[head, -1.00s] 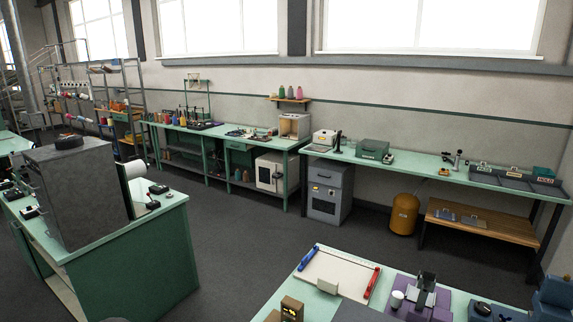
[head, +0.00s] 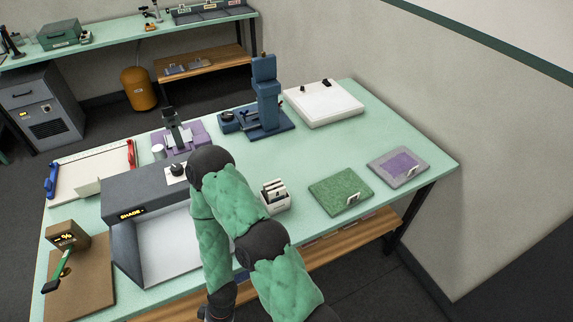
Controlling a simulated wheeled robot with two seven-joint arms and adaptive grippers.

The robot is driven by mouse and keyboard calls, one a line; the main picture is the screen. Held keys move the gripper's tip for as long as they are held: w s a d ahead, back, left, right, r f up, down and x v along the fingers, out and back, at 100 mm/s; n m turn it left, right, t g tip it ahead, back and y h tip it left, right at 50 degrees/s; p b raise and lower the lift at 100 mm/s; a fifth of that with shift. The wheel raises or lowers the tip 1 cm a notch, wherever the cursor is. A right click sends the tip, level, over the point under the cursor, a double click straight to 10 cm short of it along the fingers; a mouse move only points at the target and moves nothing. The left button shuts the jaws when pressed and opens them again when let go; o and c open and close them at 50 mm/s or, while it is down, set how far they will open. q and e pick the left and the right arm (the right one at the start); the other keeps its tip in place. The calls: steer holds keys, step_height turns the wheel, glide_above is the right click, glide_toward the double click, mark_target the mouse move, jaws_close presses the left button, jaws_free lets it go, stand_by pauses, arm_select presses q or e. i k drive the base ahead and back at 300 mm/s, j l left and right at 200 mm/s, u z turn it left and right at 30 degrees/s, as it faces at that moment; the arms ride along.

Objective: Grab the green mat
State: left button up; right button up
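The green mat (head: 335,188) lies flat on the pale green table, right of centre in the head view. A small white tag stands at its front right corner. One green-sleeved arm of mine rises from the bottom edge, left of the mat, and bends back down. Its far end runs out of the picture at the bottom, so no gripper fingers show. My other arm is not in view. Nothing touches or covers the mat.
A purple mat with a grey border (head: 385,170) lies to the right of the green one. A white card holder (head: 276,203) stands to its left. A grey tray unit (head: 128,253), a blue press (head: 265,95) and a white box (head: 323,103) share the table (head: 367,121).

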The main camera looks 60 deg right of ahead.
mark_target(339, 192)
steer(key=z, duration=2.55)
steer(key=u, duration=0.4)
steer(key=l+u, duration=0.25)
steer(key=u, duration=0.2)
steer(key=l+u, duration=0.6)
steer(key=u, duration=0.3)
steer(key=l+u, duration=0.3)
steer(key=u, duration=0.2)
steer(key=k+j, duration=0.05)
